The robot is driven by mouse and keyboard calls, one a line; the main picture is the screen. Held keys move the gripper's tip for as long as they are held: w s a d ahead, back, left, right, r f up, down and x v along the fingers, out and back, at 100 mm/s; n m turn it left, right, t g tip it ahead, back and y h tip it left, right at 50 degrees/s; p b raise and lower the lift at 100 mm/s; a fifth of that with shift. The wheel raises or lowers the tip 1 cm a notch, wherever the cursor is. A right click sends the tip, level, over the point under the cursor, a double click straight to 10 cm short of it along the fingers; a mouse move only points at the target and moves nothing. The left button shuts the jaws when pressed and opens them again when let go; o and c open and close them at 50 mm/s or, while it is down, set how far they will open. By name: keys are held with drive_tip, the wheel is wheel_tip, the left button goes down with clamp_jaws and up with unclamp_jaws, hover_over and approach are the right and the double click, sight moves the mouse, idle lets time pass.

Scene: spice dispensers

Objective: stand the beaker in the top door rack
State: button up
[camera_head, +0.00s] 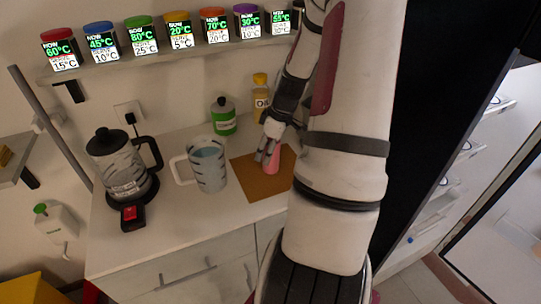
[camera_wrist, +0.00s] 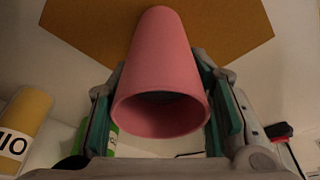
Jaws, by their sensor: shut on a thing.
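A pink tapered beaker (camera_head: 272,163) is over the brown mat (camera_head: 248,182) on the counter. My gripper (camera_head: 268,150) is shut on it from above. In the wrist view, the beaker (camera_wrist: 160,70) sits between the two green-lined fingers of my gripper (camera_wrist: 158,95), with its wide open rim towards the camera. I cannot tell whether its base touches the mat. The racks (camera_head: 468,150) with pale trays show at the right, beyond a tall dark panel. My arm hides part of the counter and that panel.
A striped jug (camera_head: 208,165) stands left of the mat, and a kettle (camera_head: 122,168) farther left. A green bottle (camera_head: 223,117) and a yellow oil bottle (camera_head: 260,90) stand behind. Several spice jars line the shelf (camera_head: 170,55) above. The tall dark panel (camera_head: 425,130) stands right of my arm.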

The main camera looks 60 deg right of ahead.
drive_tip(key=shift+r, duration=0.25)
drive_tip(key=s+a+r+p, duration=0.1)
drive_tip(key=s+a+r, duration=0.1)
drive_tip(key=s, duration=0.5)
drive_tip(key=s+a+r+p, duration=0.2)
drive_tip(key=s+a, duration=0.1)
drive_tip(key=s, duration=0.4)
drive_tip(key=shift+s+a+r, duration=0.15)
drive_tip(key=shift+a+r, duration=0.1)
idle(0.9)
